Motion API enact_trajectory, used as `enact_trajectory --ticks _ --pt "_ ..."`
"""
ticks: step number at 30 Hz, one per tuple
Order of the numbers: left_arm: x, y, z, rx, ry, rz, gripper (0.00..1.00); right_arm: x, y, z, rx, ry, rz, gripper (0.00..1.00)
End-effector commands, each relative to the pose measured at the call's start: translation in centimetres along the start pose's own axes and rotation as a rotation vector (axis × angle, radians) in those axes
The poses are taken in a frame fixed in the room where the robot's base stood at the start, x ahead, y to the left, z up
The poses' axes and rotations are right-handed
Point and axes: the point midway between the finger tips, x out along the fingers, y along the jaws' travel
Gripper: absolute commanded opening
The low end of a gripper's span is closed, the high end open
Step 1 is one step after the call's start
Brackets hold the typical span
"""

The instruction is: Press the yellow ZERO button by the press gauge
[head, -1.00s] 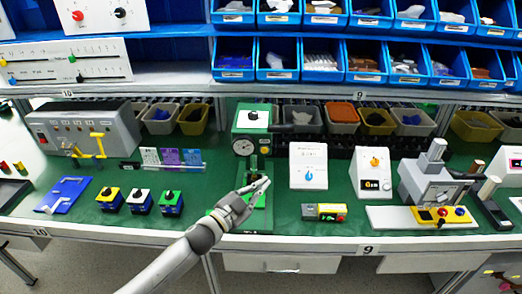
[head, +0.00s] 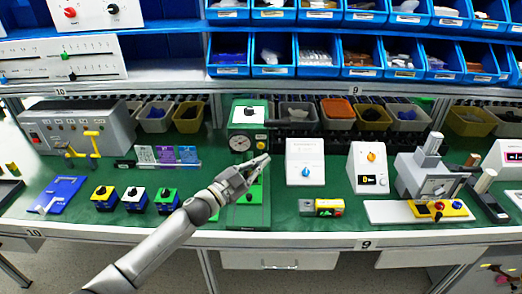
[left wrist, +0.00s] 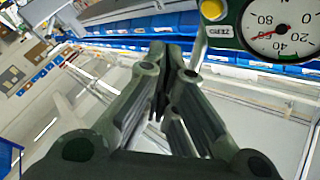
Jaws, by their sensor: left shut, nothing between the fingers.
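The green press (head: 247,113) stands at the middle of the bench. Its round white gauge (head: 240,143) is on the front of its head, and it also shows large in the left wrist view (left wrist: 282,28), at the upper right. The yellow ZERO button (left wrist: 213,10) is beside the gauge there, above a small white label (left wrist: 219,30). My left gripper (head: 264,160) is shut and empty, just below and right of the gauge in the head view. In the left wrist view its fingertips (left wrist: 172,48) are together, left of and below the button, apart from it in the picture. My right gripper is not in view.
A white box with a blue knob (head: 305,162) stands right of the press. A small yellow and grey device (head: 323,208) lies in front of it. Three switch boxes stand to the left, including a green-topped one (head: 167,198). Blue bins (head: 319,59) hang above.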

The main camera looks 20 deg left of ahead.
Motion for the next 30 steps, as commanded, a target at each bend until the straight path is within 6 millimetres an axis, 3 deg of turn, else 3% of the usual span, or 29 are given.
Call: enact_trajectory --ticks 3,12,30 --pt "1.2 -0.8 1.1 0.003 0.0 -0.001 0.0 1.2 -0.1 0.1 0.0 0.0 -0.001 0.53" --pt "3.0 -2.2 2.3 0.001 -0.001 0.0 0.0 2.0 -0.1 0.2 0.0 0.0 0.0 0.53" --pt "3.3 -2.4 2.4 0.0 -0.001 0.0 0.0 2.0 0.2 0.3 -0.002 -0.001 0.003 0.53"
